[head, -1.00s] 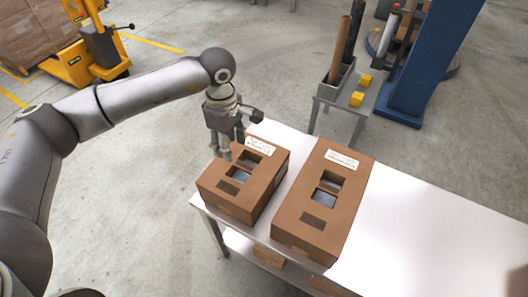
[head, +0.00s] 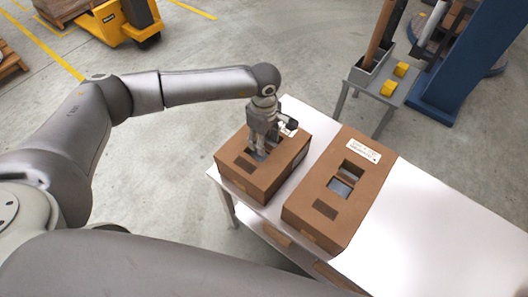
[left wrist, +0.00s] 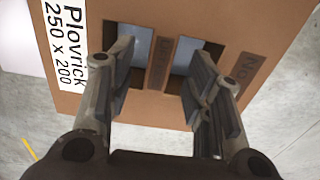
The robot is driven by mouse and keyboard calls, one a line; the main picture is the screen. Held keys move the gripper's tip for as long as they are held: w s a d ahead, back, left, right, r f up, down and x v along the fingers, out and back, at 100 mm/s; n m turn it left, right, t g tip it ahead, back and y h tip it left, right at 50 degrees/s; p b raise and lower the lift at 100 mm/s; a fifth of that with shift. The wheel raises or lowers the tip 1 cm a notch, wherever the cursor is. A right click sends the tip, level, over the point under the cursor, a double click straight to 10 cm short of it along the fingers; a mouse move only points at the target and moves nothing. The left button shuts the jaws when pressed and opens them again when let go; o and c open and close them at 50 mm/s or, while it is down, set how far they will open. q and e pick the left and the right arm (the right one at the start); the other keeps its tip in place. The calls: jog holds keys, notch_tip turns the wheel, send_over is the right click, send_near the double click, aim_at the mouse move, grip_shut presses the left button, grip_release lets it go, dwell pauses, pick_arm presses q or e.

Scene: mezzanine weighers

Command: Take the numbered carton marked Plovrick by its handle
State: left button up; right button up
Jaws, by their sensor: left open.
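The Plovrick carton (head: 238,183) is the brown left-hand box on the white table. In the left wrist view the carton (left wrist: 225,18) carries a white label (left wrist: 66,45) reading "Plovrick 250 x 200". Two openings in its top flank a cardboard strip (left wrist: 159,65), the handle. My left gripper (head: 260,153) is over the carton top. In the left wrist view my left gripper (left wrist: 162,62) is open, with one finger at each opening and the strip between them. How deep the fingertips reach is unclear. My right gripper is not in view.
A second brown carton (head: 318,225) with a label and openings stands close on the right. The white table (head: 430,225) is clear further right. Behind stands a small grey stand (head: 378,78) with yellow blocks, beside a blue column (head: 450,65).

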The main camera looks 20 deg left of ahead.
pick_arm(q)
jog(key=shift+w+f, duration=0.1)
jog(key=shift+f, duration=0.6)
grip_shut()
jog(key=shift+r, duration=0.1)
